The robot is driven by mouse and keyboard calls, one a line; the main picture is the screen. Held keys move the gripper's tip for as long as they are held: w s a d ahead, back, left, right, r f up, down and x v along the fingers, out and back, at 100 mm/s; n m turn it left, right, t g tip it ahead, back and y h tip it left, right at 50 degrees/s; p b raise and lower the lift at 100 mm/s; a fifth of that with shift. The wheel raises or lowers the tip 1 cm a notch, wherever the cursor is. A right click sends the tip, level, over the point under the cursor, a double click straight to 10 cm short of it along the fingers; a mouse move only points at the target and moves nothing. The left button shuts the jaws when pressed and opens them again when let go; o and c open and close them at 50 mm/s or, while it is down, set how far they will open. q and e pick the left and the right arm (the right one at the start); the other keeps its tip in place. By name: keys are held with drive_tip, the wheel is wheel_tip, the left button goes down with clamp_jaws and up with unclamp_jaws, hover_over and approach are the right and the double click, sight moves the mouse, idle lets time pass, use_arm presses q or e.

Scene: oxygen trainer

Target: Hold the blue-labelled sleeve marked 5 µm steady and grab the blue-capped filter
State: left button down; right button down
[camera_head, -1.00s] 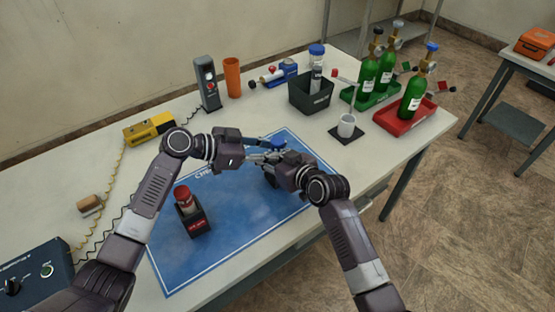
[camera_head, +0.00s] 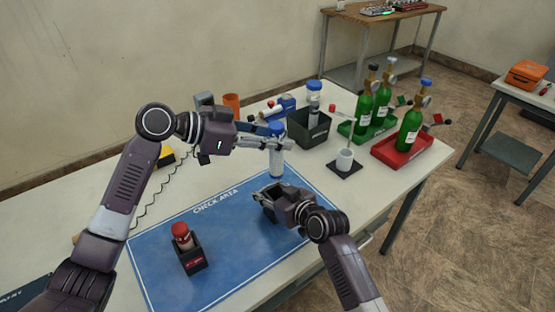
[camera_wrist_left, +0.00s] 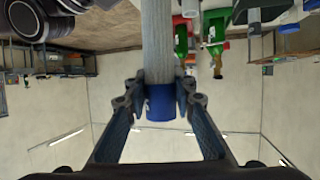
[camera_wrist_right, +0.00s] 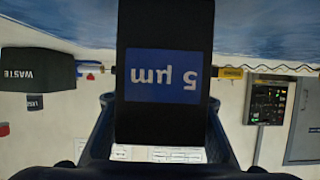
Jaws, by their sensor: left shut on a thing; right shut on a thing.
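The blue-capped filter (camera_head: 276,165), a pale cylinder, hangs upright above the blue check-area mat. My left gripper (camera_head: 268,142) is shut on it at the blue cap; the left wrist view shows both fingers around the cap (camera_wrist_left: 160,105). The black sleeve with the blue "5 µm" label (camera_wrist_right: 163,76) fills the middle of the right wrist view. My right gripper (camera_head: 268,192) is shut on the sleeve, below the filter. In the head view the sleeve is largely hidden by that gripper. The filter appears clear of the sleeve.
A red-capped filter (camera_head: 182,236) stands in a red-labelled black sleeve (camera_head: 193,262) on the mat (camera_head: 225,235). Behind are a black waste bin (camera_head: 308,132), a stand with a white cup (camera_head: 344,160), and green cylinders in a green tray and a red tray (camera_head: 398,153).

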use_arm(q)
drive_tip(key=shift+r, duration=1.35)
use_arm(e)
drive_tip(key=c, duration=1.1)
unclamp_jaws()
drive_tip(key=shift+c, duration=0.2)
